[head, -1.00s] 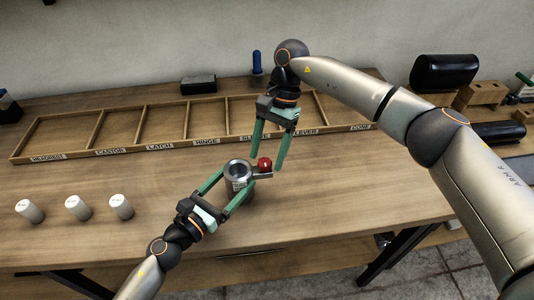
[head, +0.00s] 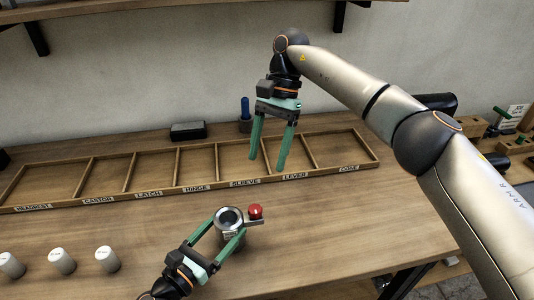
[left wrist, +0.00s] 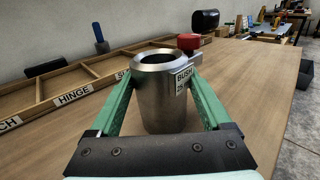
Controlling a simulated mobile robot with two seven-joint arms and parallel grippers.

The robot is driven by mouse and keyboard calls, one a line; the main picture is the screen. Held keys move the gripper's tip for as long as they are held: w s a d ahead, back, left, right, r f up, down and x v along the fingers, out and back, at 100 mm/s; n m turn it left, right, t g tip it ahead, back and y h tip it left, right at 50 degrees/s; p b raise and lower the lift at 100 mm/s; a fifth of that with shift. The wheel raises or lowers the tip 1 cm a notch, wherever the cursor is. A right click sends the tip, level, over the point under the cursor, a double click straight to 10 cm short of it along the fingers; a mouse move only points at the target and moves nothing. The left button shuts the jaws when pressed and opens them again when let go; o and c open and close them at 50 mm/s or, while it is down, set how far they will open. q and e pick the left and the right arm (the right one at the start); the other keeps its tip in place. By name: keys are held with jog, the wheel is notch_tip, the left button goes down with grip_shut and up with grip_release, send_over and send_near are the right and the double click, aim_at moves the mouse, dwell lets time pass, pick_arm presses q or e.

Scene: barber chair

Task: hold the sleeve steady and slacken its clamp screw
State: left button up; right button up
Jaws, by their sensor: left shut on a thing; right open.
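The sleeve (head: 233,236) is a grey metal cylinder with an open top, standing upright on the bench. In the left wrist view the sleeve (left wrist: 163,100) carries a white tag reading BUSH. Its clamp screw has a red knob (head: 255,211) on a small lug at the sleeve's right side; the knob (left wrist: 188,42) also shows in the left wrist view. My left gripper (head: 230,227) is shut on the sleeve, one finger on each side. My right gripper (head: 267,163) is open and empty, raised above and behind the knob, apart from it.
A wooden tray (head: 215,188) with labelled compartments runs along the back of the bench. Several white cylinders (head: 62,261) stand at the front left. A black block (head: 188,131) and a blue-handled tool (head: 245,108) are behind the tray. The bench right of the sleeve is clear.

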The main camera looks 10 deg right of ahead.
pick_arm(q)
jog(key=o, duration=1.6)
jog(key=shift+c, duration=0.2)
